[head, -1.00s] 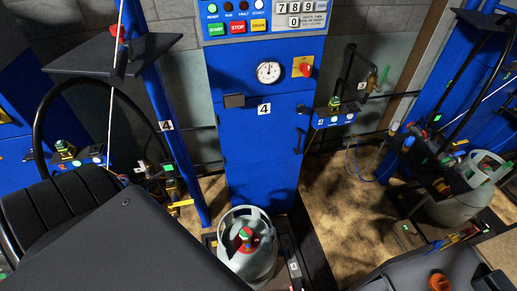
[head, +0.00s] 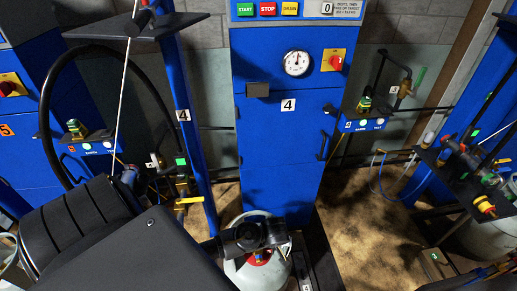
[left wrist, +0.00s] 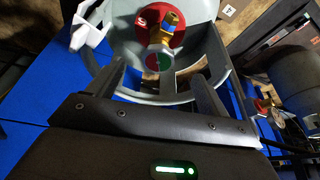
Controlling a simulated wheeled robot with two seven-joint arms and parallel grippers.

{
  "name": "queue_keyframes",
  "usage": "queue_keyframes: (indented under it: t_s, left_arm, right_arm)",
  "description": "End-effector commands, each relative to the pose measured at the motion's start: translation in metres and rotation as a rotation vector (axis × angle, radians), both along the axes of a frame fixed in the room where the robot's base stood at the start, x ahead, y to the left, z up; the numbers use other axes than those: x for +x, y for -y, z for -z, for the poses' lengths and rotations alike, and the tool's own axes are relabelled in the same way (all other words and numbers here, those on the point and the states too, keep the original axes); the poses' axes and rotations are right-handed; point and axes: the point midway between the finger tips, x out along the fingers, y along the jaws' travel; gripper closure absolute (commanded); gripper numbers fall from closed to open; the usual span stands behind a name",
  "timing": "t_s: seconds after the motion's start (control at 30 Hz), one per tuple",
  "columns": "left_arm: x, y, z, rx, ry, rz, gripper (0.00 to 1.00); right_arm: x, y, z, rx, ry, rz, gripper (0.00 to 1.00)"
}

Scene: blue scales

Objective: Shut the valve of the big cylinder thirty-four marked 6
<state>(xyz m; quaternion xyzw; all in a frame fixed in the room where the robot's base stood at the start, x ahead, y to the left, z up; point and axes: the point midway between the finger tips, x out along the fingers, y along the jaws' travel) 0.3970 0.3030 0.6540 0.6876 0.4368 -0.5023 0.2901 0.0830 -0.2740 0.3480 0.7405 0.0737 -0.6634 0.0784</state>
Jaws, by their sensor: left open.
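A grey-green gas cylinder (head: 243,272) with a collar stands at the foot of the blue station marked 4. My left gripper (head: 262,238) is over its top in the head view and hides most of the valve. In the left wrist view, the cylinder's collar (left wrist: 208,48) surrounds a red cap (left wrist: 132,36), a brass valve (left wrist: 172,20) and a round green-and-red knob (left wrist: 159,61). The open left gripper (left wrist: 160,78) has one finger on each side of the knob, apart from it. I cannot read a 6 on the cylinder. My right gripper is not in view.
The blue cabinet (head: 280,145) stands close behind the cylinder. A blue post (head: 187,130) and black hose (head: 45,120) are on the left. Another station with hoses and a shelf (head: 465,175) is at right. Brown floor (head: 360,225) between them looks clear.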

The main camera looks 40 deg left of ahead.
Motion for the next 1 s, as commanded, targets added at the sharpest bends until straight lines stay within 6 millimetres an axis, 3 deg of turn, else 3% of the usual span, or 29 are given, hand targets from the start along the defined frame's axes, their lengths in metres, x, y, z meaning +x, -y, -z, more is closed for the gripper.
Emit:
queue_keyframes:
  t_s: [0.2, 0.43, 1.0]
  left_arm:
    - [0.004, -0.003, -0.027, 0.037, 0.056, -0.122, 0.21]
    - [0.004, -0.004, -0.027, 0.041, 0.06, -0.135, 0.21]
    - [0.015, -0.037, 0.058, 0.042, 0.058, -0.133, 0.21]
  right_arm:
    - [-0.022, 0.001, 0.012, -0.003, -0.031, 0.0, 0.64]
    - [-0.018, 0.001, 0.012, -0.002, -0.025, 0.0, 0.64]
    - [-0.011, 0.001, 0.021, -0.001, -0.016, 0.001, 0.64]
